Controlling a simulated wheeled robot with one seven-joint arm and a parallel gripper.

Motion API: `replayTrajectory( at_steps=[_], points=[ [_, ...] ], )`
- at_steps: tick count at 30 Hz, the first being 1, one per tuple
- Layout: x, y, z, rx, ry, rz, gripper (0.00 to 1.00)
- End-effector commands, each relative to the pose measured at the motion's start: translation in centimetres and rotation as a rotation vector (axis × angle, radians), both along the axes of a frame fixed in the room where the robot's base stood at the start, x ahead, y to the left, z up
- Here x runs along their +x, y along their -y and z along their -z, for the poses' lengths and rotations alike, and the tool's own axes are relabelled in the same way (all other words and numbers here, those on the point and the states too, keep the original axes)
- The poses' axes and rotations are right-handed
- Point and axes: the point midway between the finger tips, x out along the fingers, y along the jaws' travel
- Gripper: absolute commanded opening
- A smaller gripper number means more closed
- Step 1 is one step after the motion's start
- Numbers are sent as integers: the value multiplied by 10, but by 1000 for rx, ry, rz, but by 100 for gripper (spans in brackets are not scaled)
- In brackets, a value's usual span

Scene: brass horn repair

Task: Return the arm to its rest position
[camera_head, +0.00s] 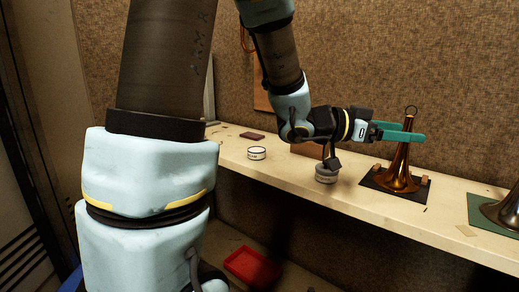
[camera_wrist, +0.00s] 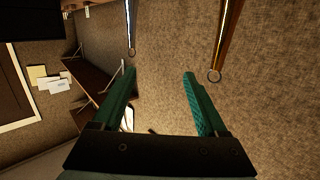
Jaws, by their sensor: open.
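My gripper (camera_head: 422,132) has two teal fingers and is level beside the upper neck of a brass horn bell (camera_head: 399,176). In the wrist view the fingers (camera_wrist: 159,73) stand apart with nothing between them. A brass neck with a ring at its tip (camera_wrist: 222,45) shows there beyond the right finger, apart from it. The bell stands upright, wide end down, on a dark mat (camera_head: 378,184). My arm is stretched out over the shelf (camera_head: 345,193).
A silvery bell (camera_head: 508,212) sits on a green mat (camera_head: 480,208) at right. A labelled white tin (camera_head: 257,153), a grey round container (camera_head: 326,178) and a dark red block (camera_head: 252,135) are on the shelf. A red tray (camera_head: 250,266) lies below. A fabric-like wall (camera_head: 460,60) stands behind.

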Motion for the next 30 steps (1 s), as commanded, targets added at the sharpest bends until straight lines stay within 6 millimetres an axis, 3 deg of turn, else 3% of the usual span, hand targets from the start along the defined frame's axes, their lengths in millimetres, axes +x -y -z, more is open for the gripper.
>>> replayTrajectory(
  at_steps=[5,11,14,17,18,20,24,27,30],
  points=[
    [35,-20,13,66,5,-154,76],
    [83,-64,36,186,-10,-392,76],
    [108,-102,54,276,-46,-549,76],
    [129,-158,78,400,-116,-740,76],
    [132,-185,90,460,-161,-821,76],
    [131,-224,108,547,-242,-930,76],
    [103,-296,143,722,-460,-1106,76],
    [74,-328,161,813,-621,-1175,76],
    [42,-349,173,879,-778,-1209,76]
  ],
)
